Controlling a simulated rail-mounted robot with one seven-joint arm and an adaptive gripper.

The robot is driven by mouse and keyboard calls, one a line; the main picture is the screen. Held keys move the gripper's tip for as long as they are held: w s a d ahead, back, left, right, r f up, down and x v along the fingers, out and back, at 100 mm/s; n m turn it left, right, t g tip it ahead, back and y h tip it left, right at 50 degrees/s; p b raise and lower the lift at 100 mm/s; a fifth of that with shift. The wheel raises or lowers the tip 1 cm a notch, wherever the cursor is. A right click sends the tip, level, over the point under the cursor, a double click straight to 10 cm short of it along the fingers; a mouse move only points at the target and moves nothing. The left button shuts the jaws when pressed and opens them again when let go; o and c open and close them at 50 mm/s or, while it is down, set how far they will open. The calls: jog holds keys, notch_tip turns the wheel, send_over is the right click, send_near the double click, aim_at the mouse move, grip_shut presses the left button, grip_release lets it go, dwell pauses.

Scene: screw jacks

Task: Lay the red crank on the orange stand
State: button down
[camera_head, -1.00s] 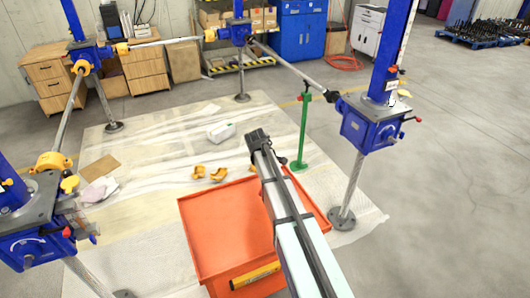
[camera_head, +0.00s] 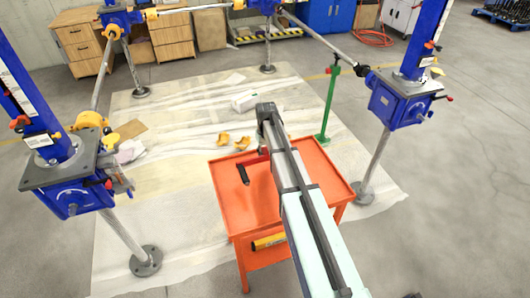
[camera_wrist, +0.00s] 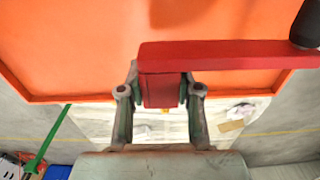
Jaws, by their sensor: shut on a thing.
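The red crank (camera_wrist: 215,57) is a flat red arm with a black handle (camera_wrist: 307,25) at its right end in the wrist view. My gripper (camera_wrist: 160,92) is shut on the block at the crank's left end. The orange stand (camera_wrist: 60,50) fills the top of that view behind the crank. In the head view, the orange stand (camera_head: 232,205) is a cart with a shallow tray top. The crank's black handle (camera_head: 243,174) shows over the tray, left of my arm. My arm hides most of the gripper. I cannot tell whether the crank touches the tray.
The visible tray top is clear around the crank. Blue screw jacks stand at left (camera_head: 68,185) and right (camera_head: 400,103). A green post (camera_head: 328,105) stands behind the tray's right side. Yellow pieces (camera_head: 233,140) lie on the floor sheet beyond.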

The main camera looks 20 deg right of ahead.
aim_at(265, 169)
jog(key=shift+f+b, duration=1.55)
jog(key=shift+f, duration=2.1)
jog(key=shift+f, duration=0.2)
jog(key=shift+s+f+b, duration=0.2)
jog(key=shift+f+b, duration=0.15)
jog(key=shift+f, duration=0.1)
jog(key=shift+s+f+b, duration=0.2)
jog(key=shift+f+b, duration=0.15)
jog(key=shift+f, duration=0.1)
jog(key=c, duration=0.7)
grip_release()
jog(key=shift+w+f, duration=0.3)
jog(key=shift+r, duration=0.25)
jog(key=shift+w+r, duration=0.1)
jog(key=shift+r, duration=0.05)
